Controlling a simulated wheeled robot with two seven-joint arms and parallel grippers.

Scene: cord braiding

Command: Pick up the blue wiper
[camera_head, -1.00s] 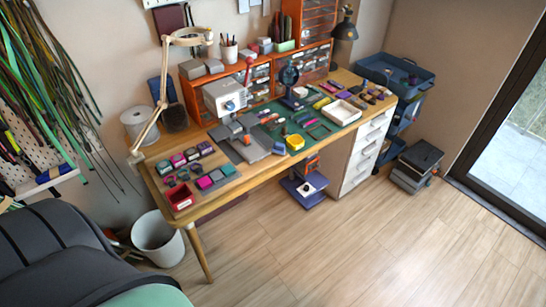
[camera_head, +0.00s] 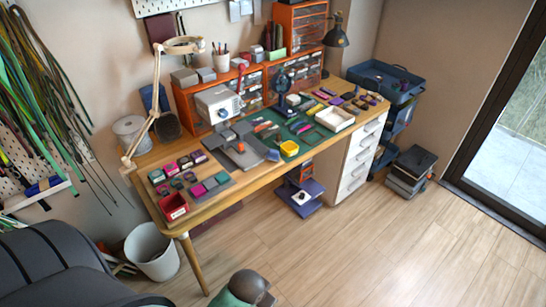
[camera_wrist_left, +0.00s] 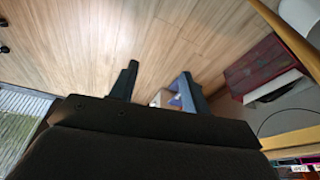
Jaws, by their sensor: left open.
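I cannot make out with certainty which thing is the blue wiper. A small blue piece (camera_head: 273,155) lies on the desk at the front edge of the green mat, beside a yellow box, but it is too small to identify. My left gripper (camera_wrist_left: 156,88) shows in the left wrist view with its two dark fingers apart and nothing between them. It is over the floor, with a blue-purple stand (camera_wrist_left: 186,97) beyond, partly hidden by a finger.
The wooden desk (camera_head: 205,211) is crowded with small tools, a white machine (camera_head: 219,104) and a lamp. A white bin (camera_head: 153,251) stands at the left. A blue trolley (camera_head: 385,82) stands at the right. The wooden floor (camera_head: 370,240) in front is clear.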

